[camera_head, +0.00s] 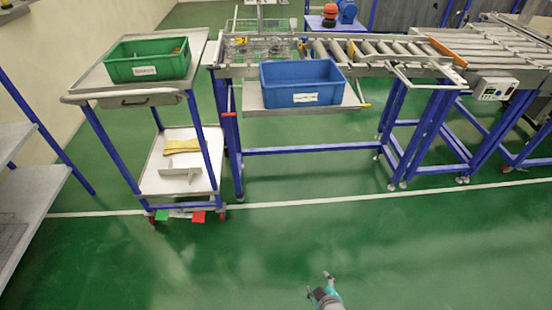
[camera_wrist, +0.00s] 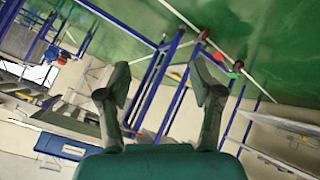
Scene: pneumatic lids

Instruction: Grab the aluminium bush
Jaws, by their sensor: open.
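I cannot make out an aluminium bush in either view. The green bin (camera_head: 148,67) on the cart has small brownish-yellow contents at its back right, too small to tell. The blue bin (camera_head: 302,84) sits on a shelf in front of the roller conveyor, and its inside shows no clear part. My gripper (camera_head: 318,283) is low at the bottom centre of the head view, over bare floor and well apart from both bins. In the wrist view my gripper (camera_wrist: 158,84) has its two fingers spread with nothing between them.
The cart (camera_head: 88,78) stands left of the conveyor frame (camera_head: 310,151). Its lower shelf (camera_head: 192,184) holds yellow and pale pieces. A grey shelf unit (camera_head: 25,208) is at the left edge. A control box (camera_head: 494,88) is on the right. Green floor (camera_head: 420,245) in front is clear.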

